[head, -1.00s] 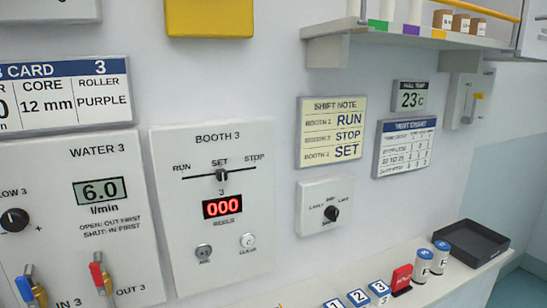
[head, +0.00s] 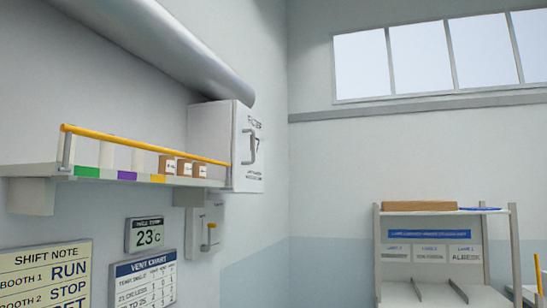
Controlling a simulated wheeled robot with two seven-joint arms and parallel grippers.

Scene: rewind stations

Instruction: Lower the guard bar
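The yellow guard bar (head: 145,147) runs along the front of a wall shelf (head: 60,170) in the left half of the head view. It stands raised above the shelf edge, with a grey post at its left end and its right end close to a white cabinet. White cylinders (head: 107,155) and several small brown boxes (head: 184,167) stand on the shelf behind it. The shelf edge carries green, white, purple and yellow labels. Neither of my grippers is in view.
The white cabinet (head: 226,145) with a handle is at the shelf's right end, under a large grey duct (head: 165,45). A small box with a yellow lever (head: 211,234) hangs below. A rack (head: 445,209) stands at the right. The space between looks open.

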